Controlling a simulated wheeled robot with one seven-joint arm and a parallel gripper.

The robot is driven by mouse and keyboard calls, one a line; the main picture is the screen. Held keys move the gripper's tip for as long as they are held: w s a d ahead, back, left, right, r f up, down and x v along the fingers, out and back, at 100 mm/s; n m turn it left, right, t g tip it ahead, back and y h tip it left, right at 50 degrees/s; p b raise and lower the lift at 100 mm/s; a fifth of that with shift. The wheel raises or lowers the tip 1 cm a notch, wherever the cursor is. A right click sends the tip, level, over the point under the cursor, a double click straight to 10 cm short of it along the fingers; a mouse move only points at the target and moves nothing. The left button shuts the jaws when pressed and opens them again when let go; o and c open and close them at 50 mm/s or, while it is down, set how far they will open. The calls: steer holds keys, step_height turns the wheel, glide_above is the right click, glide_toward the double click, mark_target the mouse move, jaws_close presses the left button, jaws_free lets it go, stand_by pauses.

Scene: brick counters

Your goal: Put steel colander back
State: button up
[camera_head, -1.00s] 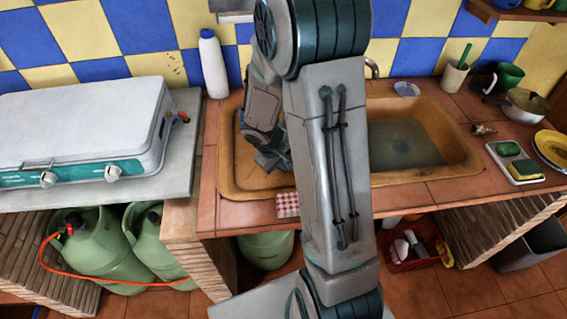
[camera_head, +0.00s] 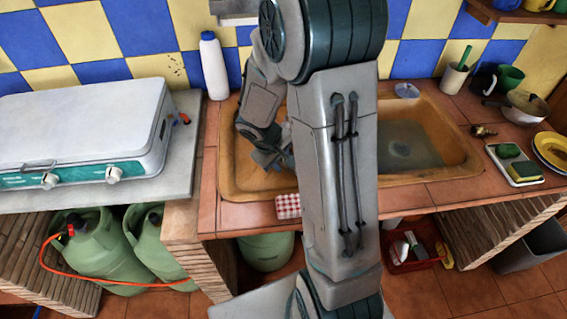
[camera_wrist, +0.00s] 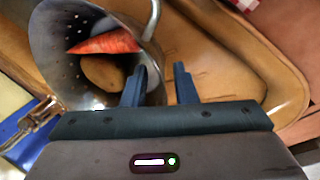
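The steel colander (camera_wrist: 52,50) shows at the upper left of the wrist view, tilted in the picture, with holes in its wall and a loop handle (camera_wrist: 153,20). A carrot (camera_wrist: 105,42) and a brown potato-like item (camera_wrist: 102,73) lie inside it. My gripper (camera_wrist: 162,78) is open and empty. Its left finger overlaps the colander's right side, and its right finger is over the sink basin; I cannot tell if either touches. In the head view my gripper (camera_head: 270,160) is low over the basin's left part, and my arm hides the colander.
The tan sink (camera_head: 232,188) has water in its right part. A white bottle (camera_head: 213,66) stands behind its left end. A checked cloth (camera_head: 288,206) lies at the front edge. A stove (camera_head: 80,130) is on the left; sponges (camera_head: 524,169) are right.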

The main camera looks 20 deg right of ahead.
steer(key=v, duration=0.9)
steer(key=s+a+r+m+t+y, duration=0.1)
steer(key=s+a+r+m+y, duration=0.1)
steer(key=s+r, duration=0.3)
steer(key=s+a+r+m+y, duration=0.1)
steer(key=s+r+m, duration=0.1)
steer(key=s+r, duration=0.3)
steer(key=s, duration=0.4)
steer(key=shift+s+a+t+y+p, duration=0.3)
steer(key=shift+s+a+t+y, duration=0.1)
